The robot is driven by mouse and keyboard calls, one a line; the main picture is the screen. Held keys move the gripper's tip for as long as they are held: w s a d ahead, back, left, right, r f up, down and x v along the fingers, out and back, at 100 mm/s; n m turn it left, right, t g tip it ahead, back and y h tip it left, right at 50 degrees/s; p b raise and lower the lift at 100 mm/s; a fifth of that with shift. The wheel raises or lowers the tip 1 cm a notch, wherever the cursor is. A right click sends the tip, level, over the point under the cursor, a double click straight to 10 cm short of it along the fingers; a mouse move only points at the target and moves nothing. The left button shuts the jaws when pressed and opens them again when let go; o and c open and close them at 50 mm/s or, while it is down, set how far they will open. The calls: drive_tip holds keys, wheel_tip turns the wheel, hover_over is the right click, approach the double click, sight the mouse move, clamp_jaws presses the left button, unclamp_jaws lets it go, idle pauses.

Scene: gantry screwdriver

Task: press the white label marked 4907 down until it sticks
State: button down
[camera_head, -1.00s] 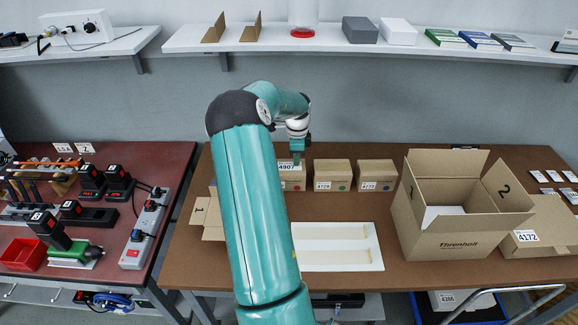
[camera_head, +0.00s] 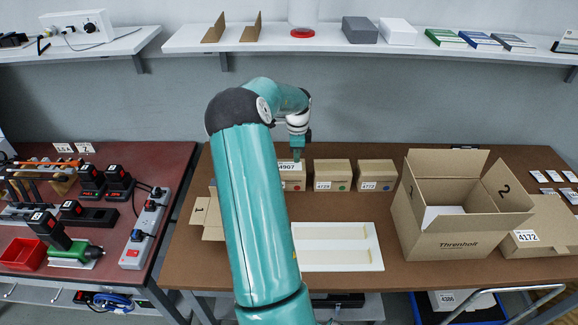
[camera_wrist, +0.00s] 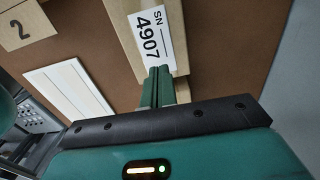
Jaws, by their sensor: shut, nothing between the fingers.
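The white label marked 4907 (camera_head: 287,168) is on a small brown carton (camera_head: 293,184) at the back of the brown bench. In the wrist view the label (camera_wrist: 149,36) lies along the carton's top face, with its printing readable. My gripper (camera_head: 297,160) is shut and empty, pointing down over that carton. In the wrist view its closed fingertips (camera_wrist: 158,70) are at the near end of the label. I cannot tell whether they touch it. My arm hides the carton's left part in the head view.
Two similar cartons, 4729 (camera_head: 332,174) and 4772 (camera_head: 377,174), stand to the right. A large open box (camera_head: 446,226) stands farther right. A white tray (camera_head: 340,263) lies in front. My arm covers the bench's left part.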

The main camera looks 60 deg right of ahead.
sight(296, 166)
drive_tip(key=shift+r, duration=2.4)
